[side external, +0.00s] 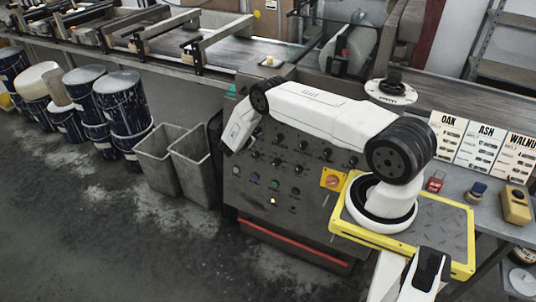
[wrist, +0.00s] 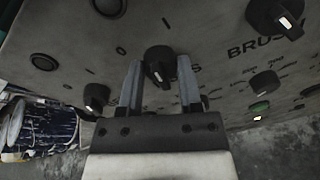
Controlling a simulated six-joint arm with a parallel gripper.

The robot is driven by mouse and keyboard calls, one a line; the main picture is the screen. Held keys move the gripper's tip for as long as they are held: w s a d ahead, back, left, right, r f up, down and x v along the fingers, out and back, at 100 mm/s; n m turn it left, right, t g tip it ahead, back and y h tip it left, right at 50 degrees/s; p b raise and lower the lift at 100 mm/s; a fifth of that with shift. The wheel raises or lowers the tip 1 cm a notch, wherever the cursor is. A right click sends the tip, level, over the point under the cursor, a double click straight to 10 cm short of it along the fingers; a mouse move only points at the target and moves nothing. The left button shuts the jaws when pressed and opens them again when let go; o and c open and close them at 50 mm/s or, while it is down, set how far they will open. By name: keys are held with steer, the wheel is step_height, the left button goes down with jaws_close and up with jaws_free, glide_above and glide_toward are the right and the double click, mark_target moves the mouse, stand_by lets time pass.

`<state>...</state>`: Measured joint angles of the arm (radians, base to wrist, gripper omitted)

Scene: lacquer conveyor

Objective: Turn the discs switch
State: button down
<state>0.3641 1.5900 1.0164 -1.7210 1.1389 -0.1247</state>
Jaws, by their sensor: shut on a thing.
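In the wrist view, a black rotary switch (wrist: 160,57) sits on the grey panel between the two fingers of my gripper (wrist: 160,65). The fingers are shut on its sides. Its white pointer mark faces downward in that picture. Marks "O" and "I" stand above it, and a label beside it is mostly hidden by the fingers, with only an end letter "S" readable. In the side external view, the grey control panel (side external: 243,190) stands at the middle, my wrist is against its upper left part, and the fingertips and held switch are hidden.
Grey bins (side external: 195,165) stand left of the panel. A red-orange main switch (side external: 333,180) is at its right.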

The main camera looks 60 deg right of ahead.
steer(key=n, duration=0.4)
steer(key=shift+g, duration=0.3)
steer(key=shift+w+n+g, duration=0.1)
steer(key=shift+n+g, duration=0.2)
steer(key=shift+n, duration=1.5)
steer(key=shift+f, duration=0.1)
steer(key=shift+c, duration=1.4)
jaws_free()
steer(key=v, duration=0.8)
steer(key=shift+a, duration=0.1)
